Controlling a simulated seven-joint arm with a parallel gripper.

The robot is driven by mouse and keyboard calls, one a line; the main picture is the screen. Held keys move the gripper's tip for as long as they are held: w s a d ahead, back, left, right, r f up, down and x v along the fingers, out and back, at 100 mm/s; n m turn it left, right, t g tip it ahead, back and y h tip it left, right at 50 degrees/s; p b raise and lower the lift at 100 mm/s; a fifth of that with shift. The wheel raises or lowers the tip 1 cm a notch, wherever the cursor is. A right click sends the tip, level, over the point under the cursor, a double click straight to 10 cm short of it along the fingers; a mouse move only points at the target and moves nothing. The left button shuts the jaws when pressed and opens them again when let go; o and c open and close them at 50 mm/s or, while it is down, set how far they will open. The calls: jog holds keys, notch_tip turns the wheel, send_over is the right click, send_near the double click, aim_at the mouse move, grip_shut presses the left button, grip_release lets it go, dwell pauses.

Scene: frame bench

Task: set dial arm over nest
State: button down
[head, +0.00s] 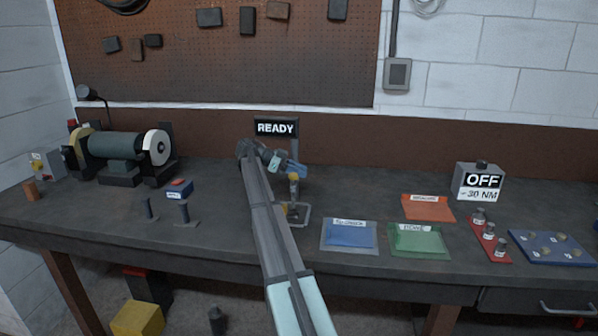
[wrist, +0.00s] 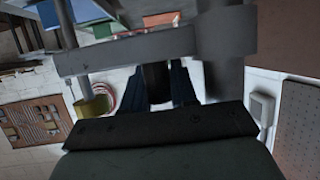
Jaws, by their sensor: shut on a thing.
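My gripper (head: 297,168), with blue fingers, is at the middle of the bench below the READY sign. In the wrist view its dark fingers (wrist: 155,88) are shut on the dial arm (wrist: 140,50), a grey bar that crosses the picture. The bar joins a thicker grey upright at the right. A brass-coloured cylinder (wrist: 95,106) hangs from a thin rod at the left. In the head view a small stand with a yellow-brown part (head: 293,178) is just under my gripper. Its pale base (head: 303,215) is partly hidden by my arm. I cannot make out the nest clearly.
A blue tray (head: 349,247) and a green tray (head: 418,252) lie right of the stand. An orange tray (head: 428,208), red rack (head: 489,240), blue board (head: 552,260) and OFF box (head: 480,196) are farther right.

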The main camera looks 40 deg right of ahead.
jog(key=c, duration=1.3)
grip_release()
jog(key=shift+o, duration=0.2)
jog(key=v, duration=0.7)
jog(key=shift+a+r, duration=0.15)
jog(key=shift+a, duration=0.05)
jog(key=shift+w, duration=0.1)
